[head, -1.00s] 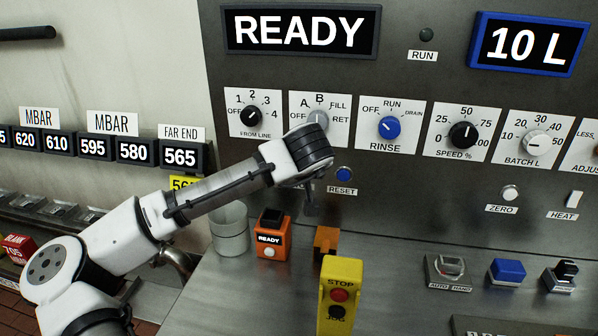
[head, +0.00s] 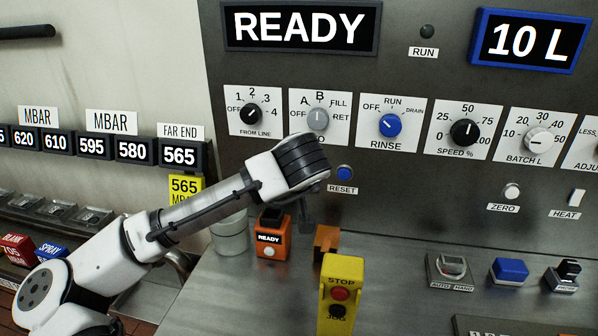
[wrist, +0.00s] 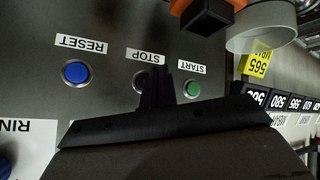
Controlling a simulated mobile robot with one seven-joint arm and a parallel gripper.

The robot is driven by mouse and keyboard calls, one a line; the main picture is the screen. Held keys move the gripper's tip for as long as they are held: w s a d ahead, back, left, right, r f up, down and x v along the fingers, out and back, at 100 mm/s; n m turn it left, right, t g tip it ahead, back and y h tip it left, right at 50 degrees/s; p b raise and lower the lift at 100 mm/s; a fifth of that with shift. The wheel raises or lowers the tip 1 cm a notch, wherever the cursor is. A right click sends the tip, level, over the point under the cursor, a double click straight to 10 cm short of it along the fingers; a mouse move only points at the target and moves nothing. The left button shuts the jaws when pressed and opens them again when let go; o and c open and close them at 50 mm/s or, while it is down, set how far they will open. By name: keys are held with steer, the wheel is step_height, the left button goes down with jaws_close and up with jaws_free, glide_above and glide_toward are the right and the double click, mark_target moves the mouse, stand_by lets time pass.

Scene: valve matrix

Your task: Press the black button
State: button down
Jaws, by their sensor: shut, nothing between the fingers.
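My gripper (head: 306,226) hangs in front of the grey panel, shut and empty, left of and below the blue RESET button. In the wrist view its dark fingers (wrist: 158,72) stand in front of a round button (wrist: 138,84) under the STOP label, covering most of it. Its colour is hard to tell; a metal ring shows. Whether the fingers touch it cannot be told. Another black button (head: 337,312) sits on the yellow box (head: 328,278), below a red button marked STOP, well below my gripper.
The blue RESET button (wrist: 76,73) and green START button (wrist: 192,89) flank the fingers. An orange READY box (head: 272,240), an orange block (head: 326,238) and a grey cup (head: 230,238) stand on the counter below. Rotary knobs line the panel above.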

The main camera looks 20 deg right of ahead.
steer(key=shift+s+a, duration=0.55)
steer(key=shift+s, duration=0.3)
stand_by(1.0)
